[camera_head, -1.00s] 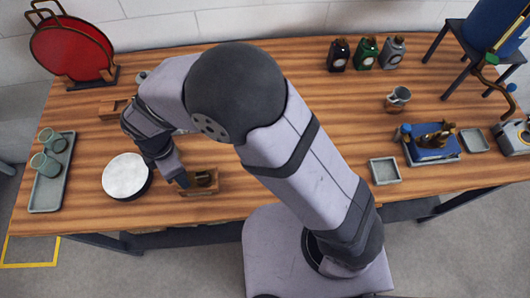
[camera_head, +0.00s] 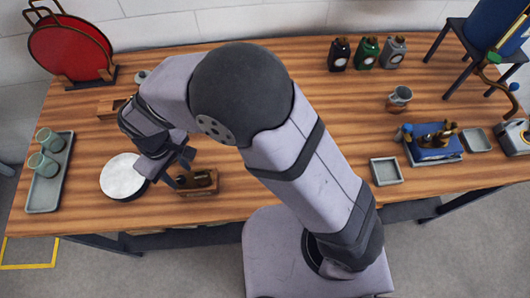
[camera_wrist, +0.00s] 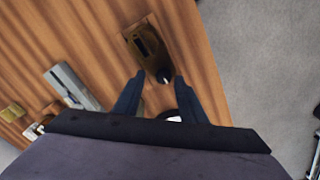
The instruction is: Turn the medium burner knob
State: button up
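A small wooden box (camera_head: 199,191) with dark rounded parts on top stands near the front edge of the table, left of my arm. It also shows in the wrist view (camera_wrist: 136,32), with a dark round piece (camera_wrist: 163,76) at its near end. Which part is the medium burner knob, I cannot tell. A round black-sided thing with a white top (camera_head: 122,176) stands left of the box. My gripper (camera_head: 182,171) is open beside the box's left end. In the wrist view its fingertips (camera_wrist: 160,79) lie either side of the dark round piece; contact cannot be told.
A tray with green cups (camera_head: 43,195) lies at far left and a red round panel (camera_head: 72,50) stands behind. Bottles (camera_head: 367,52), a mug (camera_head: 399,97), a square dish (camera_head: 386,171) and a blue box (camera_head: 433,156) are on the right.

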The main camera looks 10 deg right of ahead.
aim_at(187, 177)
notch_tip(187, 177, up, 7)
jog(key=shift+r+b, duration=0.1)
jog(key=shift+b, duration=0.95)
jog(key=w+d+f+m+b, duration=0.1)
jog(key=w+d+m, duration=0.2)
jog(key=d, duration=0.5)
jog(key=w+d+f+m, duration=0.2)
jog(key=d, duration=0.7)
jog(key=s+d+f+m+b, duration=0.1)
jog(key=s+d+f+m, duration=0.1)
jog(key=d, duration=0.5)
jog(key=s+d+f+m, duration=0.1)
jog(key=s+d+m, duration=0.1)
jog(key=d, duration=0.6)
jog(key=shift+s+f+m+b, duration=0.3)
jog(key=shift+f+m+b, duration=0.1)
jog(key=shift+m, duration=0.2)
jog(key=shift+d, duration=0.1)
